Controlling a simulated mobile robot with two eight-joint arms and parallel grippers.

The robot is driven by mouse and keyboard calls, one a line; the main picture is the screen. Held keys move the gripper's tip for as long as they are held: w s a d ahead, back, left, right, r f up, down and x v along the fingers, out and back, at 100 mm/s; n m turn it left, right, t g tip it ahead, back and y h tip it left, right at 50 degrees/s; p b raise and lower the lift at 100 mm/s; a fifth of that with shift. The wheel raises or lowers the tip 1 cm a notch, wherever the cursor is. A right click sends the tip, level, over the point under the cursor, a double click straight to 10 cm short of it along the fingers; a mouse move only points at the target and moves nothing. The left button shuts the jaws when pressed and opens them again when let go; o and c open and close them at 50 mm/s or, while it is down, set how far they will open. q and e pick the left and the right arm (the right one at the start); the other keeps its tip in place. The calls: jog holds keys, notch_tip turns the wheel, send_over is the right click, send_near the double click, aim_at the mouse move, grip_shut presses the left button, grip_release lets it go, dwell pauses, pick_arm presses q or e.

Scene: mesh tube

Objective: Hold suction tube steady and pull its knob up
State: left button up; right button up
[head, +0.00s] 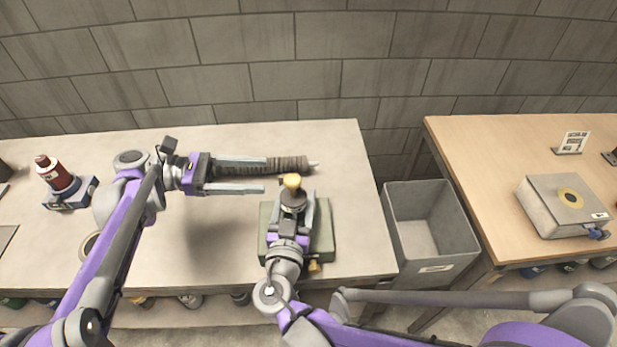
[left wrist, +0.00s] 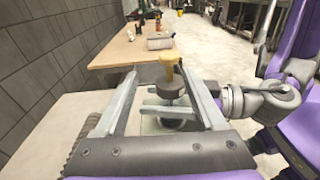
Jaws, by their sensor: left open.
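The suction tube (head: 293,199) stands upright on a green-grey block, with a dark collar and a yellow knob (head: 292,181) on top. The yellow knob also shows in the left wrist view (left wrist: 169,60), above the dark collar (left wrist: 171,86). My left gripper (head: 264,174) is open and empty, its fingers pointing right, with the tips just left of the knob. My right gripper (head: 296,207) comes from the front, with one finger on each side of the tube below the collar. Whether its fingers press on the tube is not clear.
A dark ribbed tube (head: 285,165) lies on the table behind my left fingers. A red-topped bottle (head: 58,174) stands at the left. A grey bin (head: 431,225) stands between this table and a wooden one (head: 480,150) holding a grey box (head: 560,205). A block wall runs behind.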

aim_at(293, 187)
pick_arm(q)
jog(key=s+d+h, duration=0.1)
jog(key=d, duration=1)
jog(key=shift+s+t, duration=0.3)
jog(key=shift+s, duration=0.05)
jog(key=shift+f, duration=0.1)
jog(key=shift+c, duration=0.2)
grip_shut()
dwell(0.8)
